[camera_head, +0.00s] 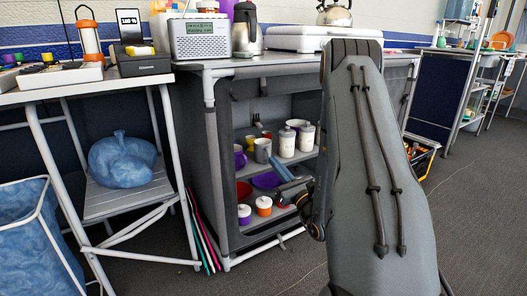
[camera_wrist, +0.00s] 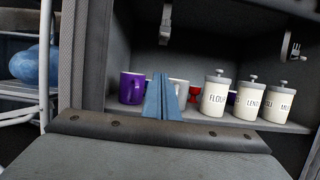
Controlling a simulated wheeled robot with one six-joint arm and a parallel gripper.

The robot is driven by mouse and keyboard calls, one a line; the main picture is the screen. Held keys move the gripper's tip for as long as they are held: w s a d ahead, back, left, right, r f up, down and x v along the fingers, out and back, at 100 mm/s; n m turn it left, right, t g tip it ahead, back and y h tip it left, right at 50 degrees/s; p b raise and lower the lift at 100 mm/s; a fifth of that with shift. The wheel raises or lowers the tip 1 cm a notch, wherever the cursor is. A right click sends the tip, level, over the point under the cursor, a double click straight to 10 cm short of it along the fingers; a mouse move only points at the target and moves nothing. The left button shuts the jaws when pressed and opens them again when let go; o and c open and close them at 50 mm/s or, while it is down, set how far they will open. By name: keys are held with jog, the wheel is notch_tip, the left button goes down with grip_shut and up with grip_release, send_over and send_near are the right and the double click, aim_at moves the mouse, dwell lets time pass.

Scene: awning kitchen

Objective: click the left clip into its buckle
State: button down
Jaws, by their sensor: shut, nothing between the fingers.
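A grey clip (camera_wrist: 166,22) hangs from the top of the cabinet opening in the wrist view. I cannot tell for sure that it is the left clip. A second grey fitting (camera_wrist: 291,47) hangs farther right. A small dark strap (camera_head: 263,84) shows at the cabinet's top edge in the head view. I cannot make out a buckle in either view. My gripper (camera_wrist: 160,78) has blue fingers, shut and empty, pointing into the opening below the hanging clip and apart from it.
The grey cabinet (camera_head: 210,165) holds a purple mug (camera_wrist: 132,88), a flour jar (camera_wrist: 214,98) and other jars and cups on its shelves. A radio (camera_head: 200,40) and kettles stand on top. A side table (camera_head: 120,88) is at left.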

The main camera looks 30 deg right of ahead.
jog(key=w+r+b, duration=0.5)
jog(key=w+r, duration=0.2)
jog(key=w, duration=0.2)
jog(key=shift+a, duration=0.15)
dwell(0.4)
